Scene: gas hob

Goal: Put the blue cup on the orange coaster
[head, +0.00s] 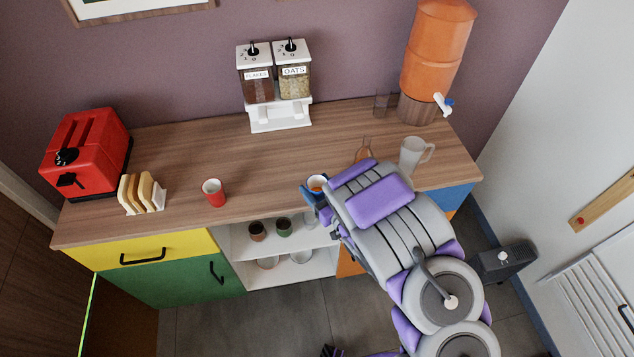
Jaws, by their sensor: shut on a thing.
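The blue cup (317,181) is near the front edge of the counter, at the end of my arm. It looks upright, with a pale inside and something orange showing in it. My gripper (318,192) is shut on the cup, and the arm comes in from the lower right. The fingers and the lower part of the cup are mostly hidden. I cannot tell whether the cup touches the counter. I cannot clearly make out the orange coaster; an orange-brown shape (362,151) shows behind my arm, partly hidden.
The wooden counter (265,165) is clear between the red cup (215,193) and the blue one. A toast rack (143,194) and red toaster (88,150) stand left. Cereal dispensers (275,85), an orange water dispenser (433,55) and a clear jug (413,155) stand behind and right.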

